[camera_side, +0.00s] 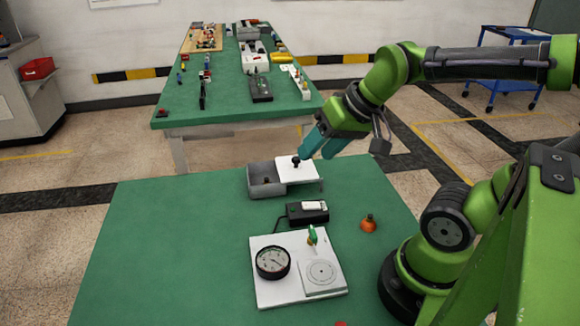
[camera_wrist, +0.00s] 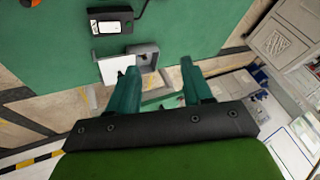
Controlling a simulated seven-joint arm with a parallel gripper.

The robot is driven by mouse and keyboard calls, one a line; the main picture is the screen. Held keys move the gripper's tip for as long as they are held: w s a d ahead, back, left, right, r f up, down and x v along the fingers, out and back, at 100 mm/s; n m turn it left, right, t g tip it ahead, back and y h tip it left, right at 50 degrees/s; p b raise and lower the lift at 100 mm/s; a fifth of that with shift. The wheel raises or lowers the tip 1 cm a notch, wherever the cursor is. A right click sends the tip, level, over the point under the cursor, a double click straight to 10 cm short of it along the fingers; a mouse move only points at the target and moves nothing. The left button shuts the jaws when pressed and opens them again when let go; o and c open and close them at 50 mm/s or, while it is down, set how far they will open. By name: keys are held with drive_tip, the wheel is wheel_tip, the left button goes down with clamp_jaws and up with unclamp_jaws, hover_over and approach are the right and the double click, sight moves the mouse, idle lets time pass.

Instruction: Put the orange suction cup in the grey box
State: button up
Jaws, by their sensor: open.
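The orange suction cup (camera_side: 369,224) stands on the green table, right of the black device, in the side view. The grey box (camera_side: 254,188) is at the table's far edge. Its left part is open, with a small dark thing inside. A white lid (camera_side: 305,172) with a black knob (camera_side: 296,161) covers or sits beside its right part; it also shows in the wrist view (camera_wrist: 113,68). My gripper (camera_side: 305,154) is open and empty, with teal fingers close to the knob. Whether they touch it I cannot tell.
A black device (camera_side: 307,213) with a cable lies in front of the box. A white plate (camera_side: 297,292) with a round gauge (camera_side: 273,262) and a green-handled part is nearer. The left of the table is clear. A second green table (camera_side: 180,105) with many items stands behind.

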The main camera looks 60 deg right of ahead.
drive_tip(key=d+f+m+g, duration=0.4)
drive_tip(key=d+f+g, duration=0.1)
drive_tip(key=d, duration=0.7)
drive_tip(key=m+g+y, duration=0.2)
drive_tip(key=g, duration=0.2)
approach(370, 215)
drive_tip(key=shift+n+y, duration=0.3)
drive_tip(key=x, duration=0.8)
drive_tip(key=shift+s+d+f, duration=0.1)
drive_tip(key=shift+s+f, duration=0.05)
drive_tip(key=shift+f, duration=0.2)
clamp_jaws()
